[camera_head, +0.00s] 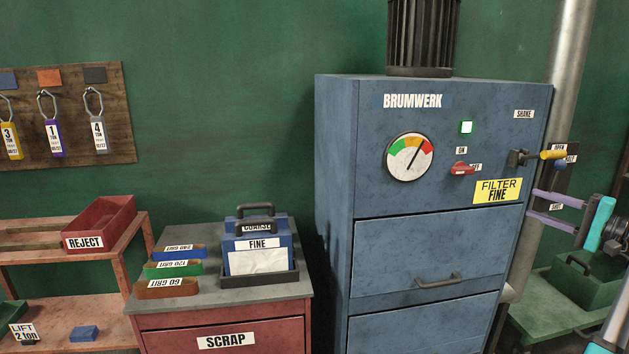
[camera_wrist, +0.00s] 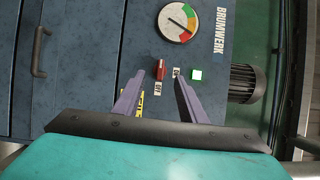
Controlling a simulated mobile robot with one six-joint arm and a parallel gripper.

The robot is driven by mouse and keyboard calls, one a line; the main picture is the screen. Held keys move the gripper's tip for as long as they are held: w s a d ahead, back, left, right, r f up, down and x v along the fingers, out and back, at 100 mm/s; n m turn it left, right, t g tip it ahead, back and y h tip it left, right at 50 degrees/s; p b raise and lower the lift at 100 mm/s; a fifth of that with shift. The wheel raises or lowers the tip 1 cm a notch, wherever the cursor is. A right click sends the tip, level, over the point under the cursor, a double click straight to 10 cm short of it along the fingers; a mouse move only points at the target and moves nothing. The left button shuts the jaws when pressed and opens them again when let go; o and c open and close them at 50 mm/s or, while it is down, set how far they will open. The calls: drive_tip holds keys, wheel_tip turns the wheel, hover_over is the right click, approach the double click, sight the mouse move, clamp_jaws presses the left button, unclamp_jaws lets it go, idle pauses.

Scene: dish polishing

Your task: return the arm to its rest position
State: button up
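My gripper (camera_head: 533,203) is at the right of the head view, beside the right edge of the blue BRUMWERK cabinet (camera_head: 440,245). Its two purple fingers are spread apart with nothing between them. In the wrist view, the open gripper (camera_wrist: 159,76) faces the cabinet front, with the red switch (camera_wrist: 160,69) showing near and between the fingertips. The red switch (camera_head: 461,168) lies sideways by the OFF label in the head view. My arm's teal and dark links show at the right edge, partly cut off.
A yellow-handled lever (camera_head: 553,154) sticks out at the cabinet's right side, above my gripper. A metal pipe (camera_head: 568,70) stands behind. The green lamp (camera_head: 466,127) is lit. A green box (camera_head: 580,280) sits below my arm. A red scrap cabinet (camera_head: 225,325) stands at left.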

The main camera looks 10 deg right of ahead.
drive_tip(key=w+a+f+n+g+y, duration=0.1)
drive_tip(key=w+a+f+g+y, duration=0.1)
drive_tip(key=w+a+f, duration=0.8)
drive_tip(key=w+a+f+g+y, duration=0.2)
drive_tip(key=w+a+f+y, duration=0.1)
drive_tip(key=w+a+f, duration=0.65)
drive_tip(key=s+a+f+n+g+y, duration=0.1)
drive_tip(key=a+f+g, duration=0.2)
drive_tip(key=a+f, duration=1.1)
drive_tip(key=s+a+f+n+g, duration=0.1)
drive_tip(key=a+f+g, duration=0.3)
drive_tip(key=a+f, duration=0.95)
drive_tip(key=s+a+f+n+g+h, duration=0.35)
drive_tip(key=s+a+f+g, duration=0.45)
drive_tip(key=s+a+f, duration=1.3)
drive_tip(key=s+f+n+g+h, duration=0.2)
drive_tip(key=s+f, duration=0.2)
drive_tip(key=s, duration=0.5)
drive_tip(key=s+f+n+g+h, duration=0.2)
drive_tip(key=s+f+h, duration=0.1)
drive_tip(key=s, duration=0.7)
drive_tip(key=s+d+f+n+h, duration=0.1)
drive_tip(key=s+d+n+h, duration=0.2)
drive_tip(key=d, duration=0.6)
drive_tip(key=shift+n+t+h, duration=0.35)
drive_tip(key=shift+t+h, duration=0.05)
drive_tip(key=shift+h, duration=0.25)
